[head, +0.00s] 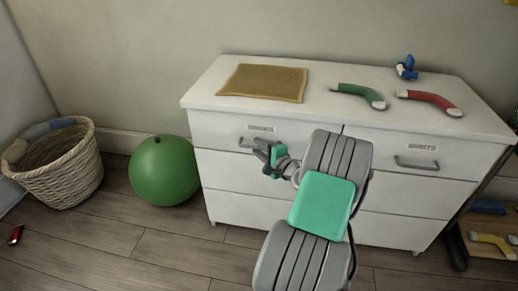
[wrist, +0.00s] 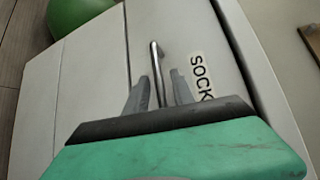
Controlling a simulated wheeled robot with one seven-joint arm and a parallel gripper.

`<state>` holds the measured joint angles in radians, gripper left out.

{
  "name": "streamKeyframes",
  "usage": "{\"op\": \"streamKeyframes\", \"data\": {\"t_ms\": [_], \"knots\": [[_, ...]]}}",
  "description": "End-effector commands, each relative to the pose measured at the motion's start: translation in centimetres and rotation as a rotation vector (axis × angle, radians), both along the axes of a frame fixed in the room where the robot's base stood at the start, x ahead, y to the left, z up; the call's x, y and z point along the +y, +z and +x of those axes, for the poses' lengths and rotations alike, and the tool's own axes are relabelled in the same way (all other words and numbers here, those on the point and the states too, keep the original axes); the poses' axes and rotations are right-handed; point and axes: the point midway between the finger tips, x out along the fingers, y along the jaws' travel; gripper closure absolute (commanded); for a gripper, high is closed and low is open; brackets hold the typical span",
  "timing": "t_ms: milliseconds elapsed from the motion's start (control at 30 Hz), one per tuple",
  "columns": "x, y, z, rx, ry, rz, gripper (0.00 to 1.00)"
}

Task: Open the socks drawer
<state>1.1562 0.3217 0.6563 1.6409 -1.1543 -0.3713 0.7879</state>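The socks drawer (head: 217,131) is the upper left drawer of a white dresser and looks shut. Its label shows in the head view (head: 261,128) and partly in the wrist view (wrist: 201,77). A grey metal bar handle (wrist: 155,54) runs across the drawer front. My gripper (head: 262,151) is at the drawer front, over the handle's right part. In the wrist view, its two fingers (wrist: 159,75) are apart, one on each side of the handle. A gap shows between each finger and the bar. The green wrist housing hides the handle's near end.
The dresser top (head: 205,93) holds a tan mat (head: 263,82), a green sock (head: 358,93), a red sock (head: 430,101) and a blue object (head: 406,68). A green ball (head: 164,170) and a wicker basket (head: 62,177) stand left.

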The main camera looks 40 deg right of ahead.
Motion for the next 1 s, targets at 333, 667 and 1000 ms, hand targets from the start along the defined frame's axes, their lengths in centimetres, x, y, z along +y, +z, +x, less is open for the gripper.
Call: {"op": "streamKeyframes", "data": {"t_ms": [333,667,1000], "knots": [[0.01,0.0,-0.03,0.0,0.0,0.0,1.0],[0.03,-0.01,-0.03,0.001,0.0,-0.001,1.0],[0.03,-0.03,-0.03,0.001,0.0,0.0,1.0]]}}
